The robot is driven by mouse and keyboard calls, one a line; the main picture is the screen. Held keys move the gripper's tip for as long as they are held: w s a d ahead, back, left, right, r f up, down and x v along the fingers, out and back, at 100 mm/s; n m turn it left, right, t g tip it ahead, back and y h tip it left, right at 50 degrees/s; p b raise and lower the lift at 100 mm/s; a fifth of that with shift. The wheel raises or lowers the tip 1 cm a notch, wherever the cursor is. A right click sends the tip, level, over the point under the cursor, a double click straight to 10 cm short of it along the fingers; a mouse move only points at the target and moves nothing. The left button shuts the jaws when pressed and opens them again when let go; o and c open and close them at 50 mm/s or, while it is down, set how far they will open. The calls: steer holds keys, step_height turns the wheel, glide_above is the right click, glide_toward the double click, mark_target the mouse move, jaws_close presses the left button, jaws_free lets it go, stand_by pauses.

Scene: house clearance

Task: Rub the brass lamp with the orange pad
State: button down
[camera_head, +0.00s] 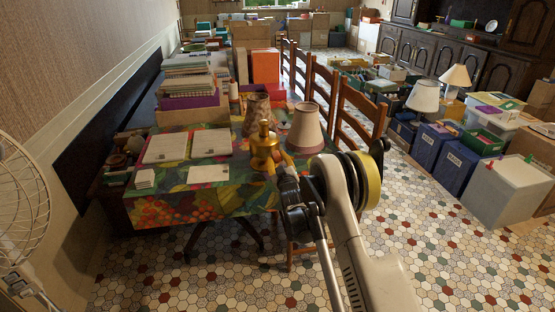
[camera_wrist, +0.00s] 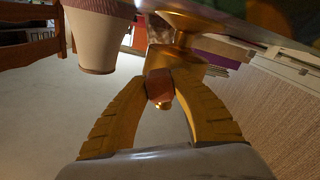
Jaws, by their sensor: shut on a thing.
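The brass lamp (camera_head: 264,150) stands on the table with the floral cloth (camera_head: 150,207), near its right front side. It also shows in the wrist view (camera_wrist: 178,58), upside down, with its foot towards the top. My gripper (camera_head: 284,167) is just right of and in front of the lamp. In the wrist view its yellow fingers (camera_wrist: 160,84) are shut on the small orange pad (camera_wrist: 159,91). The pad overlaps the lamp's body there, and I cannot tell whether they touch. The fingers hide part of the lamp.
A cream lampshade (camera_head: 307,128) and a patterned shade (camera_head: 256,108) stand close behind the lamp. White papers (camera_head: 208,174) and stacked books (camera_head: 188,75) lie to the left. Wooden chairs (camera_head: 357,115) line the right side.

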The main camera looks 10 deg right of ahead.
steer(key=shift+w, duration=1.1)
stand_by(0.4)
steer(key=shift+s, duration=3.05)
steer(key=shift+s, duration=1.5)
steer(key=shift+w, duration=3.35)
steer(key=shift+w+f, duration=0.1)
steer(key=shift+w, duration=1.05)
steer(key=shift+s, duration=3)
